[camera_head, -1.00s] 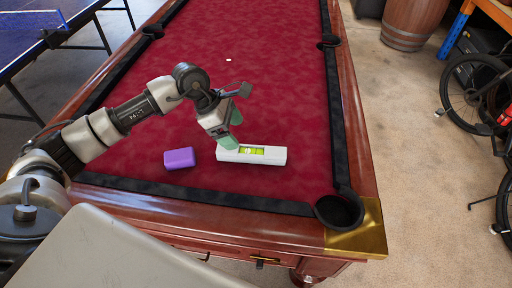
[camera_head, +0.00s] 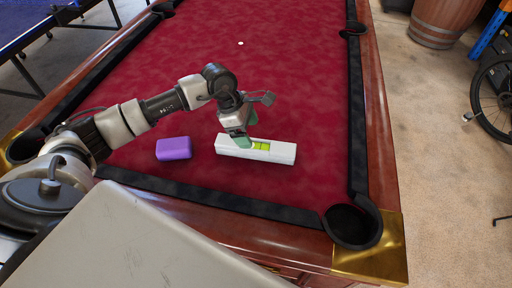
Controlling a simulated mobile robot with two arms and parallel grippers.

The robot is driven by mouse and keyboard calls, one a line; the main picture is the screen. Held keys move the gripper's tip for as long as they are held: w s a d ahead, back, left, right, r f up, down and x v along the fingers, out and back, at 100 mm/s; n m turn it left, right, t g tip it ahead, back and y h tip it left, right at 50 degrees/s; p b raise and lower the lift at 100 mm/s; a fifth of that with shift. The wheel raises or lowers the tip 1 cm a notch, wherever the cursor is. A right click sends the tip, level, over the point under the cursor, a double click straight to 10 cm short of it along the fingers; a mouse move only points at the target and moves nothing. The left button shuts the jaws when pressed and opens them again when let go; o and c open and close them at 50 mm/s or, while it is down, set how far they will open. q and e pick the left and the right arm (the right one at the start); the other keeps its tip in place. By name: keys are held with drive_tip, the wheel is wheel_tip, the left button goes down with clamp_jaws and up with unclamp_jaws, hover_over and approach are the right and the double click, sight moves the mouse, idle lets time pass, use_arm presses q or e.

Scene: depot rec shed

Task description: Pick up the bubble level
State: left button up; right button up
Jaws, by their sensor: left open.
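The bubble level (camera_head: 282,153) is a white bar with a yellow-green vial at its middle. It lies flat on the red cloth of the pool table (camera_head: 290,75), near the front rail. My left gripper (camera_head: 240,138) is open, with green fingertips pointing down at the left half of the level. It overlaps the level in the picture, and I cannot tell whether the fingers touch it or straddle it. My right gripper is not in view.
A purple block (camera_head: 174,148) lies on the cloth just left of the level. A corner pocket (camera_head: 352,226) is at the front right. A small white ball (camera_head: 240,43) lies farther back. The cloth behind and right of the level is clear.

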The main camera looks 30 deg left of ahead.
sight(256, 146)
use_arm(q)
drive_tip(key=p+x, duration=0.1)
drive_tip(key=x, duration=0.5)
drive_tip(key=shift+w+f+p, duration=0.1)
drive_tip(key=shift+f+p, duration=0.2)
drive_tip(key=shift+f, duration=0.05)
drive_tip(key=shift+c, duration=0.2)
drive_tip(key=shift+r, duration=0.1)
drive_tip(key=c, duration=1.1)
drive_tip(key=shift+c, duration=0.2)
